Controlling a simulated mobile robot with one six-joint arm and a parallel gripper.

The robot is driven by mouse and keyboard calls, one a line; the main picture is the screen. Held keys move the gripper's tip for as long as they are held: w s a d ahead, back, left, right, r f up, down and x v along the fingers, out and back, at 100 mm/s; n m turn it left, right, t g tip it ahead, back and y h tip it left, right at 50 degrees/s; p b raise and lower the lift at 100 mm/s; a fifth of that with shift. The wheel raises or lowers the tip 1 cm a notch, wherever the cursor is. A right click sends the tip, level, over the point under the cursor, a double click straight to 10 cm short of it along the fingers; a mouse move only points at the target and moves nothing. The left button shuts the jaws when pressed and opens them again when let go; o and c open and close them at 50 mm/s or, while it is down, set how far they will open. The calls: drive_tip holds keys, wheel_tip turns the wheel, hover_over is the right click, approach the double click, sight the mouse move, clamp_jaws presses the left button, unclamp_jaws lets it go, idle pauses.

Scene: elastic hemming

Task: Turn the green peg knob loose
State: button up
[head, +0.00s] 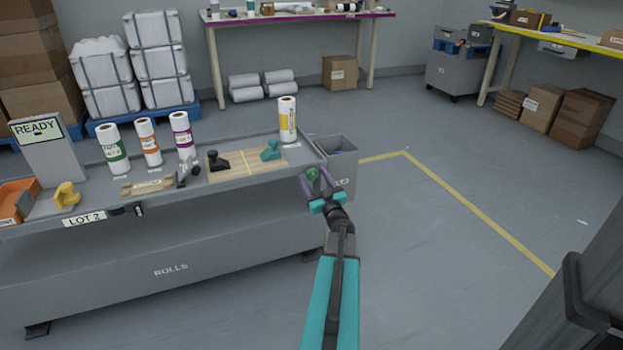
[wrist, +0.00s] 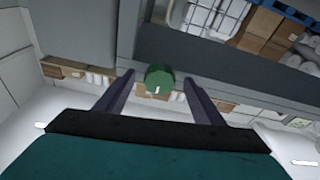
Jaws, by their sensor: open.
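The green peg knob (head: 312,174) shows at the right end of the grey rolls bench (head: 170,270). In the wrist view the knob (wrist: 159,77) is a round green piece with a small white mark on its face. My gripper (head: 316,181) is at the knob, with purple fingers and a teal body. In the wrist view my gripper (wrist: 158,84) is open, one finger on each side of the knob, with a visible gap on both sides. How deep the knob sits between the fingers is hard to tell. What the knob is fixed to is mostly hidden.
A grey bin (head: 342,165) stands close behind my gripper at the bench end. A wooden board (head: 247,162) holds a black and a teal piece. The floor to the right is clear.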

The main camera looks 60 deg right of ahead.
drive_tip(key=shift+b+v, duration=0.95)
drive_tip(key=shift+b, duration=0.05)
drive_tip(key=s+a+b, duration=0.1)
drive_tip(key=s+b, duration=0.1)
drive_tip(key=s+a+b, duration=0.2)
drive_tip(key=shift+s+r, duration=0.1)
drive_tip(key=shift+r, duration=0.1)
